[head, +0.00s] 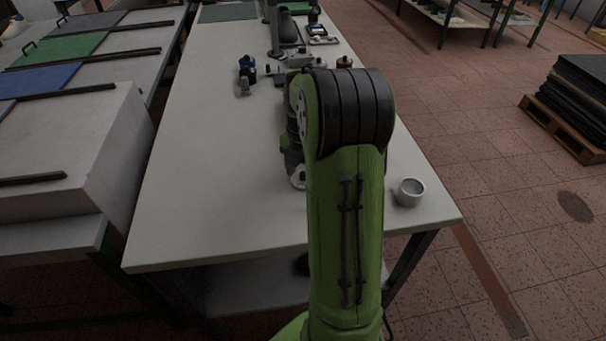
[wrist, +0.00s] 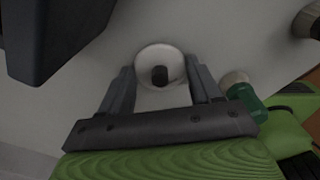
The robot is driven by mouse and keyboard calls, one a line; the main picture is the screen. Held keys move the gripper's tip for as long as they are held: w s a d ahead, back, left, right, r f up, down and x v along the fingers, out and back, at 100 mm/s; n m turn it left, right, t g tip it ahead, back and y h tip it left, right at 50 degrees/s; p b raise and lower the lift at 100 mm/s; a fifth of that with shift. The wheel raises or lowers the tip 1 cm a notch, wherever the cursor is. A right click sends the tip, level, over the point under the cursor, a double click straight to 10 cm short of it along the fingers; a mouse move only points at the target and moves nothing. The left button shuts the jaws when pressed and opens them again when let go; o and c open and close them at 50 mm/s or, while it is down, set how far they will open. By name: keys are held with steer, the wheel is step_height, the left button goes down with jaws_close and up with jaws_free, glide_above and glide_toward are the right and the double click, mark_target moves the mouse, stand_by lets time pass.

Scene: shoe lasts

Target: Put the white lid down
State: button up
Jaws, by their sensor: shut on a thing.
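The white lid (wrist: 158,57) is round with a dark knob (wrist: 160,75) in its middle. In the wrist view it sits between the two fingers of my gripper (wrist: 162,84), which is shut on it. In the head view a small white edge (head: 298,178) beside my arm appears to be the lid; my green arm hides most of it and my gripper. Pale table surface shows around the lid in the wrist view. I cannot tell whether the lid touches the table.
A white cup (head: 408,192) stands near the right edge of the white table (head: 215,190). A green-bodied thing (wrist: 243,94) is close to the right finger in the wrist view. Several tools and small containers stand farther back. The table's front left is clear.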

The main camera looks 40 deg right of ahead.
mark_target(303, 173)
steer(key=o, duration=1)
steer(key=shift+o, duration=0.2)
step_height(303, 173, up, 12)
steer(key=p, duration=0.5)
steer(key=s+a+r+m+t, duration=0.1)
steer(key=a+r+m, duration=0.3)
steer(key=a, duration=0.2)
steer(key=s+a+m+t, duration=0.4)
steer(key=s+a+m, duration=1)
steer(key=a+m, duration=0.2)
steer(key=shift+s+a+t+b, duration=0.3)
steer(key=shift+a, duration=0.25)
